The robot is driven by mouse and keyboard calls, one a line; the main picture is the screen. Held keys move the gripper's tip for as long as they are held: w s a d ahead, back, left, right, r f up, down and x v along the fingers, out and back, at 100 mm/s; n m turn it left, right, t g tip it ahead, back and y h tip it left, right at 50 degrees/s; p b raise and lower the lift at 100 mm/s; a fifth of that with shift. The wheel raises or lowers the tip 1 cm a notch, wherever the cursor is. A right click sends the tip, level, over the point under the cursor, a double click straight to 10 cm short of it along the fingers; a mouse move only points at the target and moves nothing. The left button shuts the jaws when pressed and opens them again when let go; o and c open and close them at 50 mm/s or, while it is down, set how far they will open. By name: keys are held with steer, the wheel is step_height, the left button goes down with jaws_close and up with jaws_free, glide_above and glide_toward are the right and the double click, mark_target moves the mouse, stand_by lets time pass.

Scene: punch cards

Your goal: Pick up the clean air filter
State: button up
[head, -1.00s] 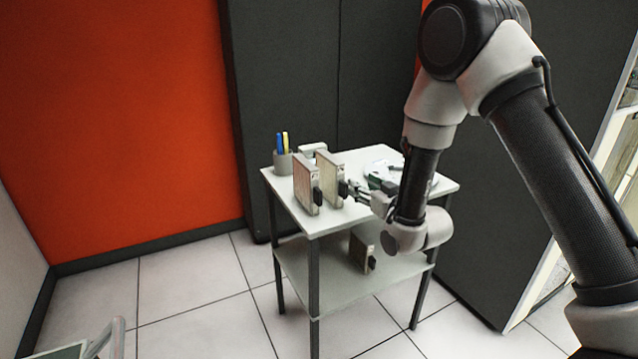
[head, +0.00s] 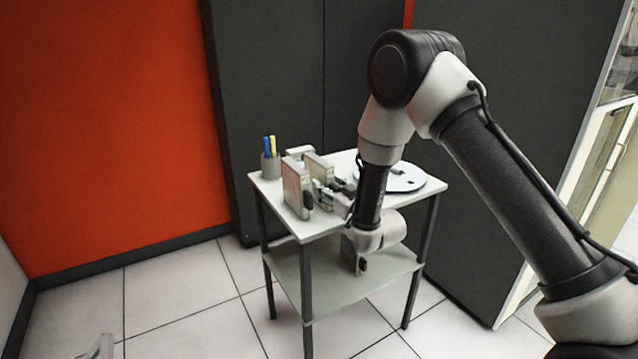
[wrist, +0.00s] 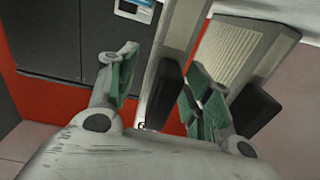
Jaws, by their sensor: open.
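Two flat upright air filters with dark handles stand on the small table (head: 303,234): a left, nearer one (head: 297,188) and a farther one (head: 320,167). I cannot tell for sure which is clean. My gripper (head: 335,191) is low at their right side, partly hidden by my arm. In the wrist view my gripper (wrist: 158,88) has its green-padded fingers open. The farther filter (wrist: 181,28) and its dark handle show in the gap between them; no grip is visible. The other filter (wrist: 238,48), with a pale ribbed face, stands just beyond the right finger.
A third filter (head: 349,251) is on the lower shelf (head: 318,291), partly behind my arm. A grey cup (head: 270,166) with pens stands at the back left of the tabletop. A round white plate (head: 410,179) lies at the right. Dark cabinets (head: 268,80) stand behind.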

steer(key=shift+x, duration=0.85)
jaws_close()
